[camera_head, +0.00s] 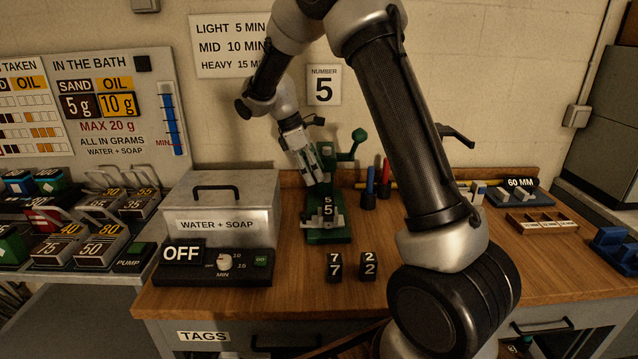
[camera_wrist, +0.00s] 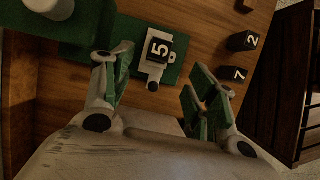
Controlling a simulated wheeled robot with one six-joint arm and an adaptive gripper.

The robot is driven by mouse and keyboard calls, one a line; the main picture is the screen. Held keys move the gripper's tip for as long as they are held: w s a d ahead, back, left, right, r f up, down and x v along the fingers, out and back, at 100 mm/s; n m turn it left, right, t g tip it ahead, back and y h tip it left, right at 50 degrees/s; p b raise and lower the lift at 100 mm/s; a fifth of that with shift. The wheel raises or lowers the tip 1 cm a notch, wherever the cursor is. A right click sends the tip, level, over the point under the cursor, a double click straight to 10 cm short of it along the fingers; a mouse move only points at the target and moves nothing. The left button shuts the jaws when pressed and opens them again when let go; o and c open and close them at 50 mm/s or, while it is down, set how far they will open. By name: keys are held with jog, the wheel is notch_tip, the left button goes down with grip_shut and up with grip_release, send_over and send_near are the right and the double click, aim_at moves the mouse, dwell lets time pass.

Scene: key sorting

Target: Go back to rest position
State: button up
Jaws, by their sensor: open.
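My gripper (camera_head: 317,178) hangs over the wooden workbench, just above and to the left of the green press (camera_head: 329,237). In the wrist view my gripper (camera_wrist: 160,92) has its green-padded fingers wide apart with nothing between them. A black block marked 5 (camera_head: 328,206) sits in the pale holder on the press base. The block also shows in the wrist view (camera_wrist: 159,46), beyond the fingertips and apart from them. My arm crosses the middle of the head view and hides part of the bench.
Blocks marked 7 (camera_head: 335,266) and 2 (camera_head: 368,265) stand at the bench front. A metal water and soap box (camera_head: 222,208) stands left, behind a control panel (camera_head: 214,267). A wooden tray (camera_head: 541,222) lies right.

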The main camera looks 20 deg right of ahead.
jog(key=shift+r, duration=0.2)
dwell(0.4)
jog(key=s+d+r+m+t+y, duration=0.1)
jog(key=s+r+m, duration=0.3)
jog(key=s, duration=0.6)
jog(key=s+d+r+m+t+y, duration=0.1)
jog(key=s+r+m+t, duration=0.2)
jog(key=s, duration=0.8)
jog(key=s+d+r+m+t+y, duration=0.1)
jog(key=s+r+m, duration=0.4)
jog(key=s, duration=0.6)
jog(key=shift+d+r+m+t+y, duration=0.25)
jog(key=shift+r+m+t+y, duration=0.15)
jog(key=shift+m+t+y, duration=0.25)
